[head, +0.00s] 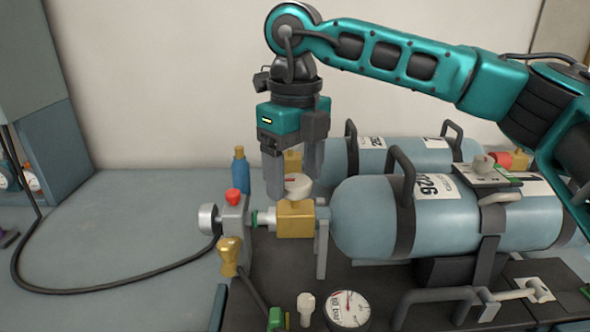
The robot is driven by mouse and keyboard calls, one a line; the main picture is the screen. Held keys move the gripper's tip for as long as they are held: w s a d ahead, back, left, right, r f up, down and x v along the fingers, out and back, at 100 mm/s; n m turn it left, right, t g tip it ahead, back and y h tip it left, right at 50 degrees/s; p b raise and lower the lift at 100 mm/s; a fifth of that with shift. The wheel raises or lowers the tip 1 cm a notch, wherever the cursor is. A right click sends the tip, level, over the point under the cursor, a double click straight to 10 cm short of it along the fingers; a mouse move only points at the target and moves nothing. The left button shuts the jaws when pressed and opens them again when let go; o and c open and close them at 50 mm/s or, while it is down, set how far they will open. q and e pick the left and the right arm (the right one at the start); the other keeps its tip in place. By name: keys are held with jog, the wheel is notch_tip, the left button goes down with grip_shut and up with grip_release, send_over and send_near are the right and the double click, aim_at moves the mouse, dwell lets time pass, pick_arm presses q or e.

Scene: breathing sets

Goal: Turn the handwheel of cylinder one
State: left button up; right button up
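Two pale blue cylinders lie on their sides, a near one (352,222) and a far one (338,160). I cannot read which is cylinder one. My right gripper (293,182) points down over this valve. Its two fingers are apart, on either side of the handwheel, at about its height. I cannot tell whether they touch it. The far valve is partly hidden behind the fingers. My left gripper is out of view.
A grey connector block with a red knob (233,197) and a round silver knob (208,219) joins the near valve. A blue bottle-shaped part (240,170) stands behind it. A gauge (348,309) sits in front. A black hose (100,291) loops over the clear left bench.

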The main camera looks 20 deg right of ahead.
aim_at(295, 180)
jog(key=shift+o, duration=0.2)
notch_tip(295, 180, up, 13)
jog(key=p, duration=0.1)
dwell(0.4)
